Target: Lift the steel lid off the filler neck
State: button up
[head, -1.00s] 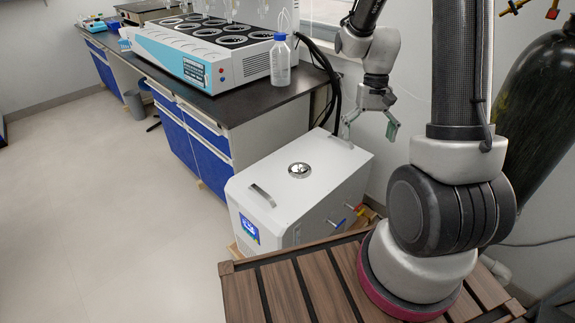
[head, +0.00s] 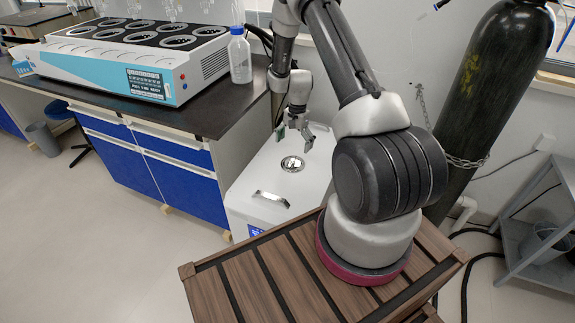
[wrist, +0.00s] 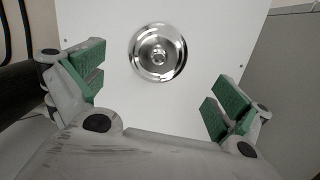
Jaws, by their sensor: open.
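The steel lid (head: 292,164) is a round, shiny disc on the top of a white box-shaped unit (head: 248,187). In the wrist view the lid (wrist: 158,52) shows from above, with a small round knob at its centre. The filler neck is hidden under it. My gripper (head: 294,136) hangs just above and behind the lid in the head view. In the wrist view my gripper (wrist: 157,90) is open, its green pads wide apart and empty. The lid lies beyond the fingertips, roughly midway between them, and nothing touches it.
A handle (head: 271,199) stands on the unit's front top edge. A gas cylinder (head: 490,90) is on the right. The lid's surroundings on the unit's top are clear.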

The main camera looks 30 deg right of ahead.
aim_at(293, 160)
jog(key=shift+w+d+f+m, duration=0.1)
jog(key=shift+m, duration=0.2)
jog(key=f, duration=0.7)
jog(key=shift+s+a+f, duration=0.3)
jog(key=c, duration=1.3)
